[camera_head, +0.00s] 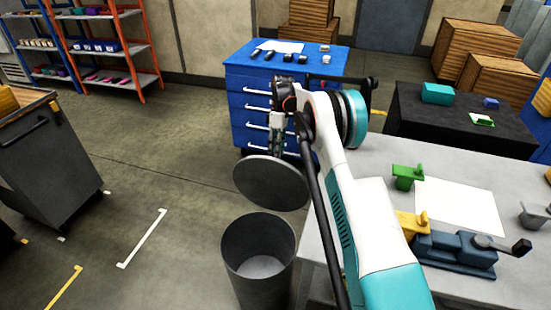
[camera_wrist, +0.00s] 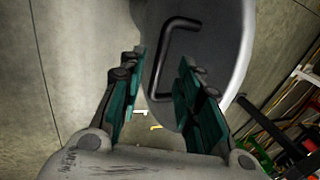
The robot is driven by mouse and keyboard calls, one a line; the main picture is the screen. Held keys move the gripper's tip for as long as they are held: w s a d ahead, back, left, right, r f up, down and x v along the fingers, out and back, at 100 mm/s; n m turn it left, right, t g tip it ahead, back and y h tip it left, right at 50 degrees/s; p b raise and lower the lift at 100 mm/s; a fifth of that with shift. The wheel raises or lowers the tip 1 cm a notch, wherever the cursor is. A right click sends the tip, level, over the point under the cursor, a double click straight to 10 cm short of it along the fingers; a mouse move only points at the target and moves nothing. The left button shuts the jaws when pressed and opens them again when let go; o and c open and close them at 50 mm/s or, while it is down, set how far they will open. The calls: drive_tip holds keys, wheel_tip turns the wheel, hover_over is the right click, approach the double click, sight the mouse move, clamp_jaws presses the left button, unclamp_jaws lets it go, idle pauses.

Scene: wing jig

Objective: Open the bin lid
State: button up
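The grey bin (camera_head: 258,270) stands on the floor left of the table, and its mouth is uncovered, with the inside bottom visible. Its round grey lid (camera_head: 270,183) is raised and tilted above the bin's far rim. I cannot tell whether the lid touches the rim. My gripper (camera_head: 278,145) is at the lid's upper far side, partly hidden by the lid and my arm. In the wrist view, the lid (camera_wrist: 222,55) shows its black bar handle (camera_wrist: 163,62) by my gripper's fingertips (camera_wrist: 161,75). The fingers are apart, with no clear grip on the handle.
A grey table (camera_head: 350,165) with a clamp jig (camera_head: 455,250) stands on the right. A blue drawer cabinet (camera_head: 240,105) is behind the lid. A dark cart (camera_head: 45,165) is at the left. Open floor (camera_head: 150,185) lies left of the bin.

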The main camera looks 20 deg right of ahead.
drive_tip(key=v, duration=0.7)
drive_tip(key=shift+r, duration=0.2)
drive_tip(key=s+a+r+m+t, duration=0.1)
drive_tip(key=s+a+r+m, duration=0.15)
drive_tip(key=r, duration=0.55)
drive_tip(key=s+a+r+m+t, duration=0.1)
drive_tip(key=s+r+t, duration=0.1)
drive_tip(key=s+r, duration=0.35)
drive_tip(key=s+a+r+m+t+h, duration=0.2)
drive_tip(key=s+a+r, duration=0.1)
drive_tip(key=s+r, duration=0.7)
drive_tip(key=s+a+f+m+t, duration=0.1)
drive_tip(key=s+f+m+t, duration=0.1)
drive_tip(key=s, duration=1.2)
drive_tip(key=s+a+f+m+t, duration=0.1)
drive_tip(key=s+f+m+t, duration=0.2)
drive_tip(key=s, duration=1)
wheel_tip(320, 180, down, 2)
drive_tip(key=shift+s+a+f, duration=0.2)
drive_tip(key=shift+s+a, duration=0.15)
drive_tip(key=shift+a, duration=0.05)
